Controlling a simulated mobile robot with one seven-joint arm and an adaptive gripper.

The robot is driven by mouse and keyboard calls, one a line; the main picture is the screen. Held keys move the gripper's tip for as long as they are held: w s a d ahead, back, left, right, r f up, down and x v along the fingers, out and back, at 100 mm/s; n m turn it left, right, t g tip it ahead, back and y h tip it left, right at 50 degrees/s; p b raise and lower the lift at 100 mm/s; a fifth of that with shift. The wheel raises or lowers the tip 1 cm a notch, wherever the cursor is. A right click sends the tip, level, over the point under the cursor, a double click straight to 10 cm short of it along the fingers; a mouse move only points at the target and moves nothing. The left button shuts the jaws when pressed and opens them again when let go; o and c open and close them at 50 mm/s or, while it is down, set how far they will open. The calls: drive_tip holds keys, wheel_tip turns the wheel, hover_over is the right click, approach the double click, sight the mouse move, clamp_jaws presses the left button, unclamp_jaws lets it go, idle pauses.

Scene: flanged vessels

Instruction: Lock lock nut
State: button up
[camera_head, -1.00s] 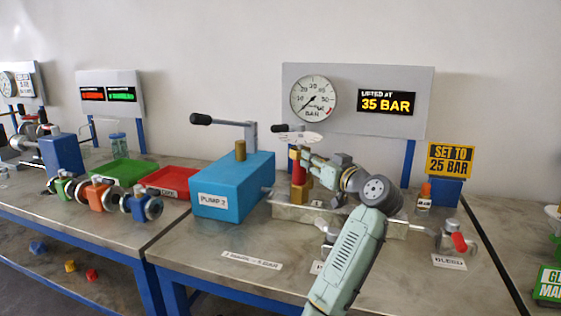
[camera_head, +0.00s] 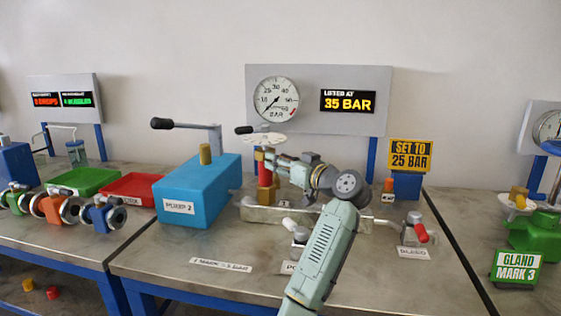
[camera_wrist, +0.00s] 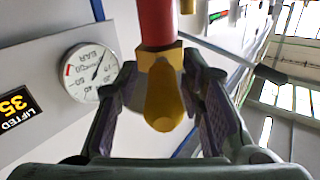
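I take this brass piece to be the lock nut. My gripper (camera_wrist: 168,85) is open, with one finger on each side of the brass tail. Small gaps seem to show beside the tail; contact at the fingertips cannot be told. In the head view my gripper (camera_head: 274,160) reaches the column from the right.
A blue pump (camera_head: 200,190) with a lever stands left of the column. A gauge (camera_head: 276,100) and a display reading 35 BAR (camera_head: 348,101) are on the panel behind. A "SET TO 25 BAR" sign (camera_head: 411,154) and a red-handled bleed valve (camera_head: 419,231) are to the right.

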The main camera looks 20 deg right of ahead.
drive_tip(key=shift+o, duration=0.2)
drive_tip(key=v, duration=1.2)
idle(0.4)
